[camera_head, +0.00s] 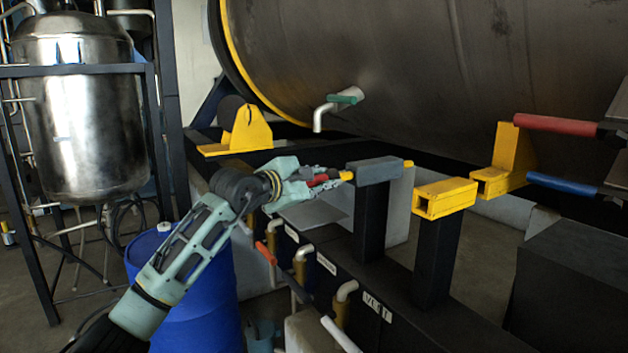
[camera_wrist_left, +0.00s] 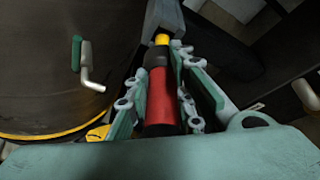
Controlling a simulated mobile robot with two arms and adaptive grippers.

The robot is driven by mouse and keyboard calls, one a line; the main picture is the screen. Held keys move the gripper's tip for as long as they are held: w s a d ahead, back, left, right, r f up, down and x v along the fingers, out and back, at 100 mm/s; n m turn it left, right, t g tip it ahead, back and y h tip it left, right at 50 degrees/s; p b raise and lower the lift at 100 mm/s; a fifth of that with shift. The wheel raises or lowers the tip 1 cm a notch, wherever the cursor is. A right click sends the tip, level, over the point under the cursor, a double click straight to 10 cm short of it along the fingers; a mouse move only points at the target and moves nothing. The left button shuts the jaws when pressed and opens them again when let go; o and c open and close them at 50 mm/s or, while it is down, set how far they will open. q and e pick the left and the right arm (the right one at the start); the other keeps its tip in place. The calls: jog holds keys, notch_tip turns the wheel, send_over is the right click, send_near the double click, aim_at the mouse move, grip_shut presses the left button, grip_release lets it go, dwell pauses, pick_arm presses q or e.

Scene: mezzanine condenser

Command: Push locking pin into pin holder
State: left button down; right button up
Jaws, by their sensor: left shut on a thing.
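The locking pin has a red and black handle (camera_wrist_left: 160,103) and a yellow shaft (camera_head: 346,175). My left gripper (camera_head: 318,181) is shut on its handle; in the left wrist view the fingers (camera_wrist_left: 162,95) lie on both sides of it. The yellow shaft enters the near end of the grey pin holder (camera_head: 374,170) on a dark post, and a yellow tip (camera_head: 408,163) shows at the holder's far end. A short stretch of shaft shows between handle and holder. My right gripper is not in view.
A yellow square-tube bracket (camera_head: 446,198) on another dark post stands right of the holder. Red (camera_head: 556,124) and blue (camera_head: 562,184) handles are farther right. A large dark tank is behind; a blue barrel (camera_head: 205,290) stands under my left arm. Valves line the front below.

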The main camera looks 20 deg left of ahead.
aim_at(332, 176)
pick_arm(q)
jog(key=shift+w+d+r+p, duration=0.2)
jog(key=shift+w+d+p, duration=0.3)
jog(key=shift+w+d, duration=1.05)
jog(key=shift+w+a, duration=0.1)
